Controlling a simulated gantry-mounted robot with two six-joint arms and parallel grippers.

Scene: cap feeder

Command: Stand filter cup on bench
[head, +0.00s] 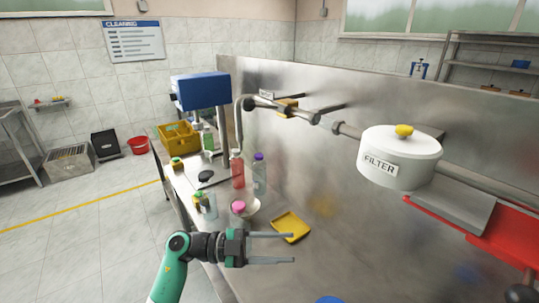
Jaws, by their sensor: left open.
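A white round filter cup (398,165) labelled FILTER, with a yellow knob on top, is at the right. It sits at the pipe along the steel back panel, above a grey and red ledge. The steel bench (222,272) runs along the lower left of the panel. My left gripper (292,248) is open and empty, fingers pointing right, in the lower middle of the head view. It is well to the lower left of the cup and apart from it. My right gripper is not in view.
Several bottles, including a red one (237,170), stand on the bench behind my left gripper, near a bowl (248,212). A yellow tray (291,227) lies just beyond the fingers. A blue object (329,299) shows at the bottom edge.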

